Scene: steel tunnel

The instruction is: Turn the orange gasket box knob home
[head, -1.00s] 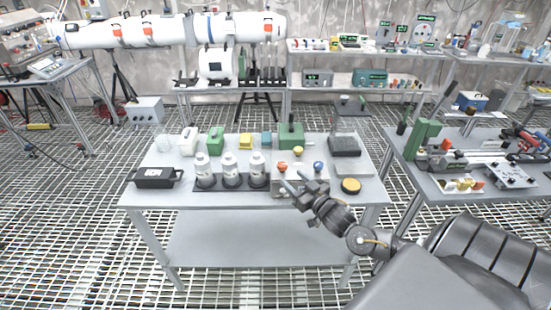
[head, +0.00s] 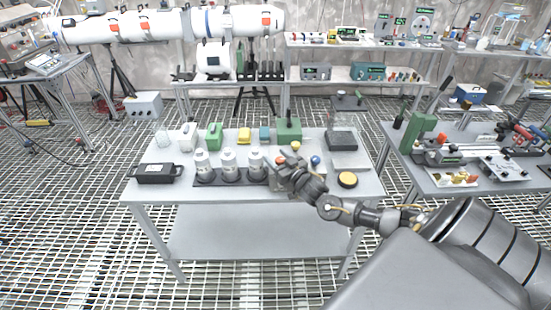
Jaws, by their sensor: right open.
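The orange knob (head: 280,160) sits on top of the light grey gasket box (head: 277,184) near the front middle of the table. A yellow knob (head: 296,146) and a blue knob (head: 315,160) stand beside it on the same box. My right gripper (head: 284,158) is open, with its fingers right at the orange knob. I cannot tell whether they touch it or straddle it. The gripper and wrist hide much of the box. My left gripper is not in view.
Several white bottles stand in a dark rack (head: 206,182) just left of the box. A black case (head: 158,174) lies at the table's left. A yellow-topped round disc (head: 347,180) is to the right. Green and yellow blocks stand behind. The right front of the table (head: 358,196) is bare.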

